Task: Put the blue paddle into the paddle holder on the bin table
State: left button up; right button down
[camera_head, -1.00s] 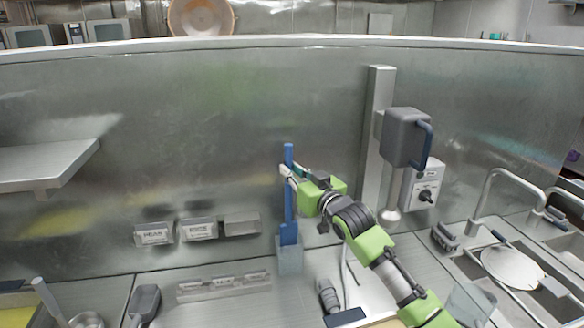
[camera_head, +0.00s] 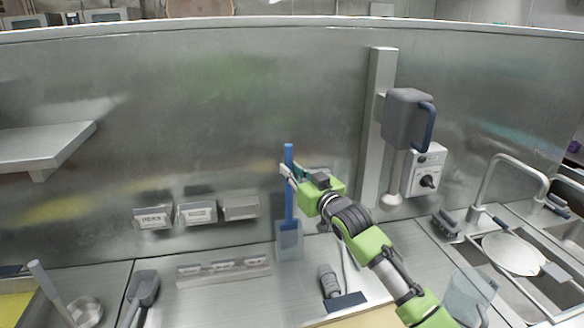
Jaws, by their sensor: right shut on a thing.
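The blue paddle (camera_head: 289,205) stands upright near the back wall in the head view. My right gripper (camera_head: 289,172) comes in from the right and is shut on its upper shaft. The paddle holder (camera_head: 290,249) is a narrow, pale grey, see-through box standing on the table below it. The lower end of the paddle overlaps the holder's top and appears to be inside it. How deep it goes, and whether it touches the bottom, I cannot tell. My left gripper is not in view.
Labelled bins (camera_head: 197,213) hang on the wall left of the holder, with a low rack (camera_head: 223,267) below them. A grey scoop (camera_head: 145,288) lies at front left. A grey mixer head (camera_head: 408,119) and sinks are on the right.

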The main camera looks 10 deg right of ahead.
notch_tip(320, 180, down, 2)
jog(key=shift+f+b, duration=0.2)
jog(key=shift+b, duration=0.3)
jog(key=shift+f, duration=0.2)
jog(key=c, duration=1.9)
grip_release()
jog(key=o, duration=0.5)
jog(key=shift+f, duration=0.1)
